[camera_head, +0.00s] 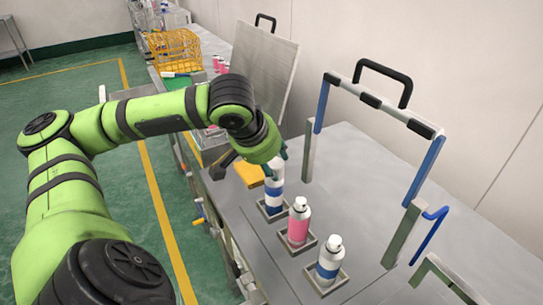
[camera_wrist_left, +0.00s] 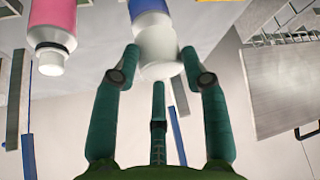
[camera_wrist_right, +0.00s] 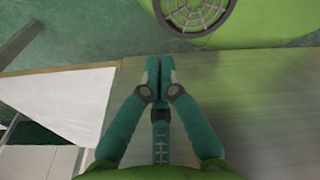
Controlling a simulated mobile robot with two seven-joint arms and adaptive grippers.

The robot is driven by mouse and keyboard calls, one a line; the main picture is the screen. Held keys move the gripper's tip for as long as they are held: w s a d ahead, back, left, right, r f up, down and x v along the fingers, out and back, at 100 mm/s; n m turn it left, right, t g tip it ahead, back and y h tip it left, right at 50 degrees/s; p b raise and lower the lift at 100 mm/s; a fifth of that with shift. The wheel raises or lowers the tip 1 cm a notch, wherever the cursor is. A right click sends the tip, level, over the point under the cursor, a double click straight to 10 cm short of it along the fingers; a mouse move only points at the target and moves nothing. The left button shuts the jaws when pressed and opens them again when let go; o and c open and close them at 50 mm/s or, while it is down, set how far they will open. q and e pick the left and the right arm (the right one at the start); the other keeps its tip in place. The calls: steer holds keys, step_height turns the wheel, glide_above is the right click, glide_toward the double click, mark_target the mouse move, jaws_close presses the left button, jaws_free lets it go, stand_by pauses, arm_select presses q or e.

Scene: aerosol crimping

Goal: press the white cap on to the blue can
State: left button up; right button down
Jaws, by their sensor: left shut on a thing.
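The far blue can (camera_head: 273,200), white with a blue band, stands upright in a square holder on the bench. My left gripper (camera_head: 276,163) is over its top from above. In the left wrist view, the blue can (camera_wrist_left: 148,8) shows at the top edge and the white cap (camera_wrist_left: 158,48) lies between the fingers of my left gripper (camera_wrist_left: 160,68), which is shut on it. The cap is in line with the can's top; whether it is fully seated I cannot tell. My right gripper (camera_wrist_right: 158,75) has its fingertips together with nothing visible between them.
A pink can (camera_head: 298,224) and a nearer blue-banded can (camera_head: 328,264), both with white tops, stand in holders in the same row. A frame with blue posts and a black handle (camera_head: 385,82) rises to the right. A yellow crate (camera_head: 174,52) stands far back.

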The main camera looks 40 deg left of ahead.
mark_target(272, 166)
arm_select(q)
steer(key=shift+p, duration=0.3)
stand_by(0.6)
steer(key=o, duration=1.3)
steer(key=shift+r, duration=0.2)
steer(key=shift+r+p, duration=3.4)
steer(key=shift+p, duration=0.55)
jaws_close()
